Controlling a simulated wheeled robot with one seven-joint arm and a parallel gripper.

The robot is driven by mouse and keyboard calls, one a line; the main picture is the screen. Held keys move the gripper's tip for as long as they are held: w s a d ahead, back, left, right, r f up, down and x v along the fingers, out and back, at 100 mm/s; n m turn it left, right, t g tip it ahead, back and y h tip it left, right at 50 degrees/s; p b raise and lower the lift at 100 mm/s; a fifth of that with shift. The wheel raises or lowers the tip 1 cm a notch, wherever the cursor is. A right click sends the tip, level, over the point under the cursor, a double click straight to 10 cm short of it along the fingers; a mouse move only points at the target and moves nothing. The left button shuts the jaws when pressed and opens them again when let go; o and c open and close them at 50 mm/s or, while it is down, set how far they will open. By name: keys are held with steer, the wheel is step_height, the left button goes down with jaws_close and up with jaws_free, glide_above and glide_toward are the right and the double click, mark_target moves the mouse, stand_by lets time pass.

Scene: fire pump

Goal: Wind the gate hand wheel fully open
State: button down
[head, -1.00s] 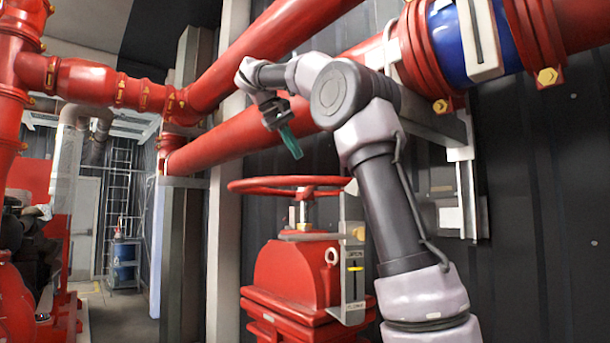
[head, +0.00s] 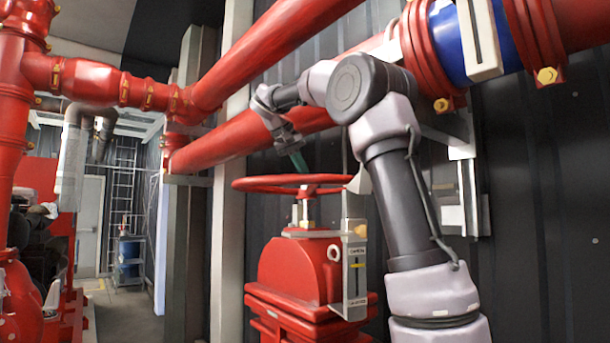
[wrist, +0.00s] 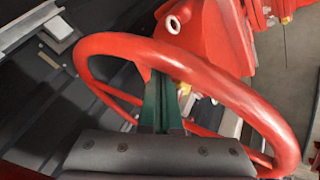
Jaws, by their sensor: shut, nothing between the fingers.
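The red hand wheel (head: 250,183) lies flat on its upright stem above the red gate valve body (head: 290,270). It fills the middle of the wrist view, its rim (wrist: 225,88) curving across. My gripper (head: 301,163) comes down from above at the wheel's far side. Its green fingers (wrist: 162,102) are shut together and empty. In the wrist view they lie across the wheel's opening, with their tips at the rim's inner edge; I cannot tell whether they touch it. A position plate (head: 355,270) with a small yellow mark stands right of the stem; its lettering is too small to read surely.
Large red pipes (head: 250,138) run behind and above my arm. A dark ribbed wall (head: 540,200) is behind the valve. A grey post (head: 230,200) stands left of the wheel. Open floor (head: 125,310) shows at the far left.

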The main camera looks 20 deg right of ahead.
steer(key=shift+f, duration=0.1)
steer(key=s+d+n+t+y, duration=0.1)
steer(key=d+n, duration=0.1)
steer(key=d, duration=0.9)
steer(key=shift+s+d+n+t, duration=0.25)
steer(key=shift+d+n+t, duration=0.05)
steer(key=shift+n, duration=0.1)
